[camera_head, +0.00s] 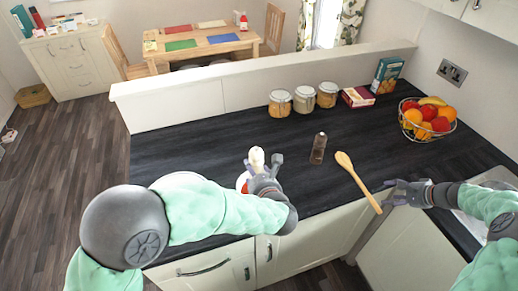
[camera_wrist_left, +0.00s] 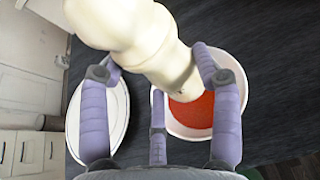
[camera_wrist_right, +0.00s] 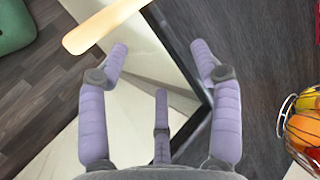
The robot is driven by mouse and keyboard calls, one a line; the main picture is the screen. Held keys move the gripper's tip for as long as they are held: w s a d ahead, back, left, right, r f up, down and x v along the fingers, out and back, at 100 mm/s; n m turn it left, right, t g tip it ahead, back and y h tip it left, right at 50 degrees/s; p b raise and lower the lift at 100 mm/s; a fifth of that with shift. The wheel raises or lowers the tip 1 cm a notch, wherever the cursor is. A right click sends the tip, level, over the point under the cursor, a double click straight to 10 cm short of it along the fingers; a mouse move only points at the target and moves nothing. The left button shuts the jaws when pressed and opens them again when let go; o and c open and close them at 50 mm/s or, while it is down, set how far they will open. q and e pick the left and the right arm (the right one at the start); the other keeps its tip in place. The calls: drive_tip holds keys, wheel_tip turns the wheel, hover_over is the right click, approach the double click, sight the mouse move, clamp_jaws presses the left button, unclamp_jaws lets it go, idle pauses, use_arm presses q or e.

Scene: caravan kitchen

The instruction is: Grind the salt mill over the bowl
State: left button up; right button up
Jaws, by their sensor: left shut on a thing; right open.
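The cream salt mill (camera_head: 257,158) is held in my left gripper (camera_head: 265,168), at the counter's front left. In the left wrist view the mill (camera_wrist_left: 140,40) crosses between the fingers (camera_wrist_left: 160,62), its narrower end over the bowl (camera_wrist_left: 222,125). The white bowl holds something red and is partly hidden by the mill and fingers; in the head view only part of the bowl (camera_head: 242,182) shows beside the gripper. My right gripper (camera_head: 392,190) is open and empty near the counter's front edge, close to the wooden spoon's handle. It also shows in the right wrist view (camera_wrist_right: 160,50).
A white plate (camera_wrist_left: 76,128) lies beside the bowl. A dark brown bottle-like mill (camera_head: 318,150) stands right of the salt mill. The wooden spoon (camera_head: 358,180) reaches past the counter edge. Jars (camera_head: 304,99), boxes (camera_head: 387,75) and a fruit basket (camera_head: 428,133) stand farther back.

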drive_tip(key=w+a+r+n+y, duration=0.1)
drive_tip(key=w+a+r+n, duration=0.2)
drive_tip(key=w+a+r, duration=0.45)
drive_tip(key=n+g+h, duration=0.2)
drive_tip(key=n+g, duration=0.7)
drive_tip(key=n, duration=0.7)
approach(259, 150)
drive_tip(key=x, duration=1)
drive_tip(key=shift+w+f, duration=0.3)
drive_tip(key=shift+w, duration=0.05)
drive_tip(key=c, duration=1.1)
